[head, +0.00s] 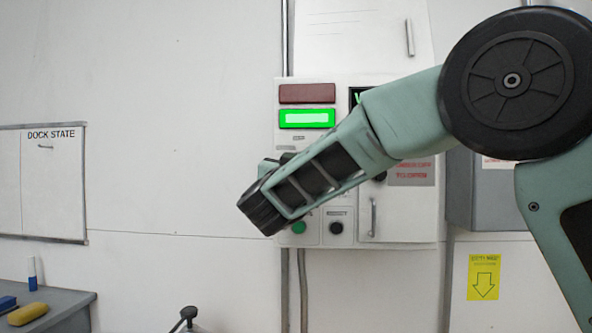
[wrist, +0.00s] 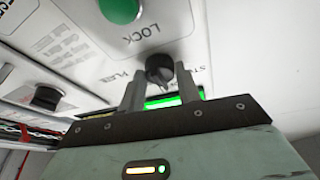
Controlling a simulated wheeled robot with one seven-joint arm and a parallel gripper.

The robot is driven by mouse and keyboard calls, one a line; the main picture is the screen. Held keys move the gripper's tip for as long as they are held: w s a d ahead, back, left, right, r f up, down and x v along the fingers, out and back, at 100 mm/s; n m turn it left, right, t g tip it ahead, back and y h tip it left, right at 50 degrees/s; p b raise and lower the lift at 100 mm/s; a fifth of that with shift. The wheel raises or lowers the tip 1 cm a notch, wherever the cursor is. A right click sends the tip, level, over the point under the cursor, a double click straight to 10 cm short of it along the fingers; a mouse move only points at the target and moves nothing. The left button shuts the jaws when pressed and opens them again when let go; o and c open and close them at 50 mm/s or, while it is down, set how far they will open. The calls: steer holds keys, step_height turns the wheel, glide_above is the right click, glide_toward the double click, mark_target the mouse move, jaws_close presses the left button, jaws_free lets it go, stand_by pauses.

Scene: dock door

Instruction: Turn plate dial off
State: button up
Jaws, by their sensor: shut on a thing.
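The plate dial (wrist: 160,66) is a small black knob on the white control panel (wrist: 210,50). In the wrist view it sits between the two grey fingers of my gripper (wrist: 161,72), which is shut on it. Printed lettering lies to either side of the dial, but it is too blurred to read for sure. In the head view my arm and wrist cover the dial and the fingers. I cannot tell for sure which setting the dial points to.
A lit green indicator (head: 307,118) sits below a dark red one (head: 307,93). A green button (head: 299,227) and a black knob (head: 336,228) are low on the panel. A whiteboard (head: 52,183) hangs at left above a grey bench (head: 62,298).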

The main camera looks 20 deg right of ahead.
stand_by(0.4)
steer(key=o, duration=1)
steer(key=b+v, duration=0.4)
steer(key=v, duration=1.3)
steer(key=shift+s+a+b, duration=0.15)
steer(key=shift+b, duration=0.2)
